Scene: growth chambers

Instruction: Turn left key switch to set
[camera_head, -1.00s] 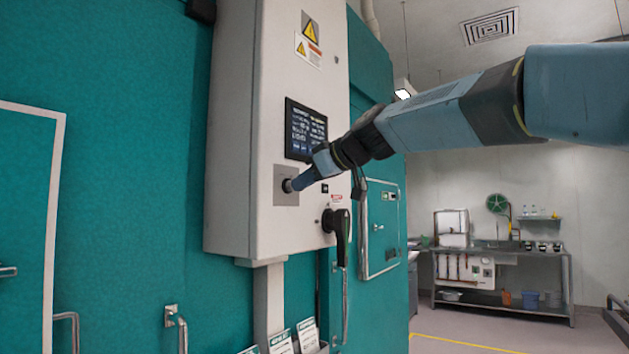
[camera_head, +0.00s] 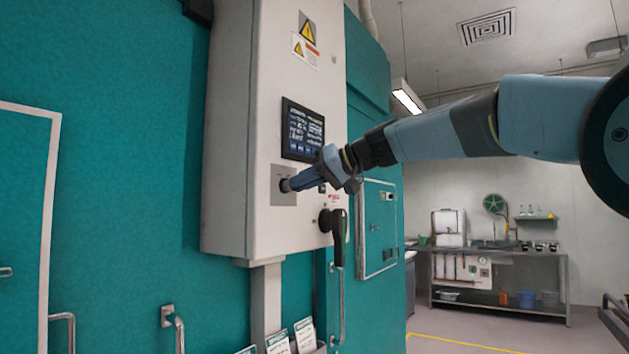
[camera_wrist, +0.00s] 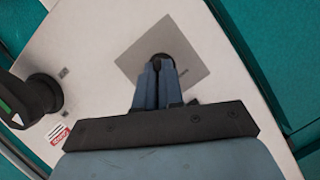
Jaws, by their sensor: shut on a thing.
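The left key switch shows as a dark round part (camera_head: 285,185) on a square grey plate (camera_head: 281,197) low on the front of the white control cabinet (camera_head: 234,150). My gripper (camera_head: 291,185) is at the switch, its fingers shut on it. In the wrist view my blue fingers (camera_wrist: 158,72) are close together at the dark switch (camera_wrist: 160,58) on the grey plate (camera_wrist: 200,62), which looks tilted there. The fingers cover most of the switch, so its pointer and position marks cannot be read.
A black rotary handle (camera_head: 333,224) stands out to the right of and below the switch; it is at the left in the wrist view (camera_wrist: 35,98). A screen (camera_head: 302,130) is above the switch. A steel bench (camera_head: 500,300) stands far right.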

